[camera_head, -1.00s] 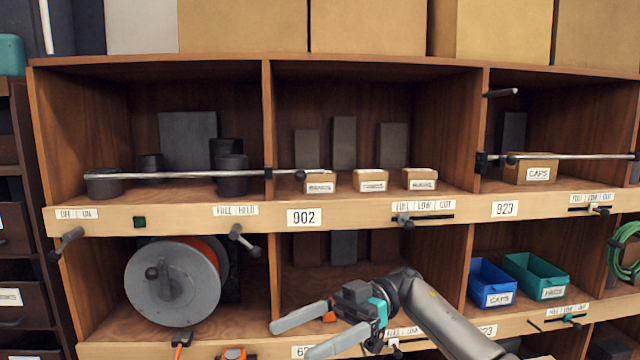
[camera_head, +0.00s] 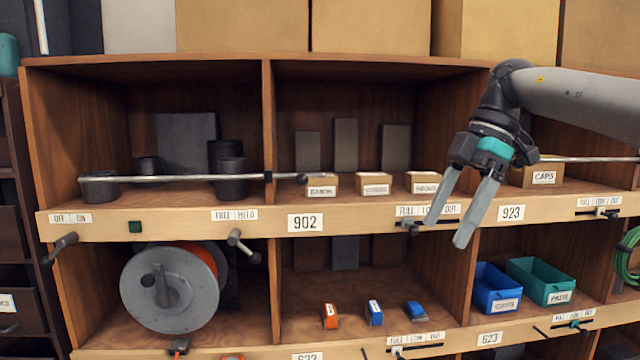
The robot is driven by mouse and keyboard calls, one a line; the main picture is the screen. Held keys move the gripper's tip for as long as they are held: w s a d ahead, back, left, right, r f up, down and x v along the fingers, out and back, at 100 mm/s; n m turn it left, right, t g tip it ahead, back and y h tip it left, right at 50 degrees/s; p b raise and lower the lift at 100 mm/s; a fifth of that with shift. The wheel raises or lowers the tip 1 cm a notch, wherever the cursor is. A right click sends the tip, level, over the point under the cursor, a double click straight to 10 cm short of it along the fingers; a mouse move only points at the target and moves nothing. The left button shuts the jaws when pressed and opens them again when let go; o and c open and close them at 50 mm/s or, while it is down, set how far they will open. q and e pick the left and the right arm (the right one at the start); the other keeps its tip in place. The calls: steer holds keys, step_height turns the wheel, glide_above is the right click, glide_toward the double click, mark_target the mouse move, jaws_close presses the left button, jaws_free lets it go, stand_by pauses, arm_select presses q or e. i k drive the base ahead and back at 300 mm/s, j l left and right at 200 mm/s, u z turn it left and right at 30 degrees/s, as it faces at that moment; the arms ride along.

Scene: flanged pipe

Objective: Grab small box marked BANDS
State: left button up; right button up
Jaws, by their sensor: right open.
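Three small cardboard boxes with white labels stand in a row on the upper middle shelf in the head view. The left one (camera_head: 321,187) has a blurred label that seems to read BANDS. The labels of the middle box (camera_head: 374,184) and the right box (camera_head: 422,183) are hard to read. My right gripper (camera_head: 446,233) is open and empty, fingers pointing down, in front of the shelf edge to the right of these boxes. It appears apart from all of them. My left gripper is not in view.
A metal bar (camera_head: 200,178) crosses the upper left bay, its end overlapping the left small box's top in the picture. A CAPS box (camera_head: 540,174) stands upper right. Below are a cable reel (camera_head: 168,288), small orange and blue items (camera_head: 375,313), and blue (camera_head: 495,289) and green (camera_head: 540,280) bins.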

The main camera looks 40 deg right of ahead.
mark_target(327, 187)
steer(key=i+l, duration=1)
steer(key=i, duration=0.2)
